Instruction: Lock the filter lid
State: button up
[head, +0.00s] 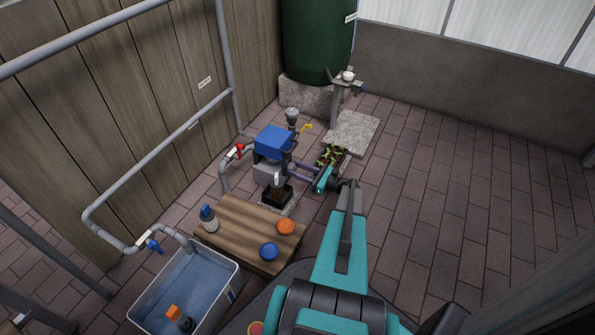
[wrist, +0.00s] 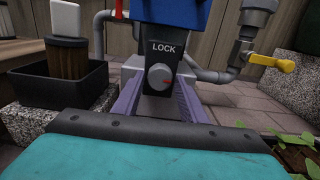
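A filter unit with a blue lid (head: 274,139) stands against the wooden wall in the head view. In the wrist view, a grey round knob (wrist: 159,76) sits on its dark front panel under the white word LOCK. The knob's red mark points right, not up at the word. My gripper (head: 298,168) reaches the unit from the right. In the wrist view my gripper (wrist: 162,92) is open, its two purple fingers on either side of the knob, with gaps visible. I cannot tell the exact depth of the fingertips. Only the lower edge of the blue lid (wrist: 206,14) shows there.
A yellow-handled valve (wrist: 274,62) and pipes are right of the unit. A black tray (wrist: 55,85) with a brush stands left. A wooden table (head: 235,225) with caps and a bottle is nearby, beside a water tub (head: 228,300). Paving at right is clear.

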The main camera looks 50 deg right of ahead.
jog(key=c, duration=0.7)
jog(key=shift+o, duration=0.2)
jog(key=shift+n, duration=0.5)
jog(key=n+p, duration=0.1)
jog(key=n, duration=0.1)
jog(key=shift+n, duration=0.4)
jog(key=n, duration=0.4)
jog(key=n+b, duration=0.1)
jog(key=n, duration=0.4)
jog(key=shift+n+b, duration=0.3)
jog(key=shift+b, duration=0.05)
jog(key=n+b, duration=0.2)
jog(key=n, duration=0.2)
jog(key=shift+d+n, duration=0.1)
jog(key=shift+n, duration=0.2)
jog(key=shift+r, duration=0.1)
